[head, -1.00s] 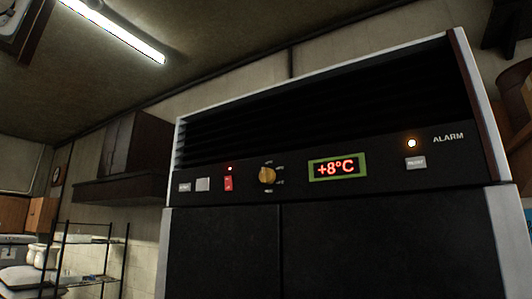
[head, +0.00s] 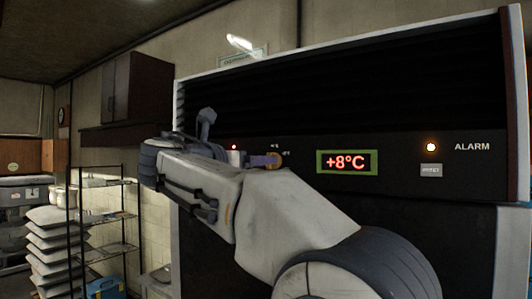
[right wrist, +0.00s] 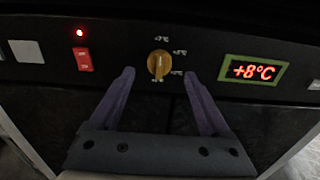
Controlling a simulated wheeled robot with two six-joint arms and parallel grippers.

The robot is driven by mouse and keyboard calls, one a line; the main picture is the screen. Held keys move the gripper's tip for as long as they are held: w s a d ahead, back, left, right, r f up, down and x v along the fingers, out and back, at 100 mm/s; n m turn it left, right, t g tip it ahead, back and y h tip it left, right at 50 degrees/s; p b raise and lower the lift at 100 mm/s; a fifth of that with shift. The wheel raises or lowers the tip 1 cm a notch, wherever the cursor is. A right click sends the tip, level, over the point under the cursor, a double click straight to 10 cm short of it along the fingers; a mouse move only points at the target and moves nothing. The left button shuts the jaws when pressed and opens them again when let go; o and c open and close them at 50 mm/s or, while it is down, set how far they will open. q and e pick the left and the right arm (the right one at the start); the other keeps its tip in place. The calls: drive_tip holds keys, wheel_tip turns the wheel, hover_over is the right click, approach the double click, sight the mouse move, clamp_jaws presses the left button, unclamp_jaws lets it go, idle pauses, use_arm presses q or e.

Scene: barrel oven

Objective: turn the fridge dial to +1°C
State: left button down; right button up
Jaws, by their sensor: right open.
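The fridge dial (right wrist: 158,65) is a round orange-yellow knob with a raised ridge that stands about upright in the right wrist view. Small white labels surround it, too blurred to read surely. In the head view the dial (head: 275,160) is partly hidden by my gripper. My right gripper (right wrist: 161,74) is open, its two purple fingers to the left and right of the dial, with gaps on both sides. It also shows in the head view (head: 264,160). The red display (head: 346,162) in its green frame reads +8°C. My left gripper is not in view.
A red switch (right wrist: 83,60) with a lit red lamp is left of the dial. A lit alarm lamp (head: 431,147) and a pale button (head: 431,170) are at the panel's right. A shelf rack (head: 103,215) and stacked sacks (head: 55,245) stand at the left.

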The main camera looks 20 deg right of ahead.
drive_tip(key=p+x, duration=0.1)
drive_tip(key=x, duration=0.4)
drive_tip(key=shift+w+p, duration=0.1)
drive_tip(key=shift+p, duration=0.2)
clamp_jaws()
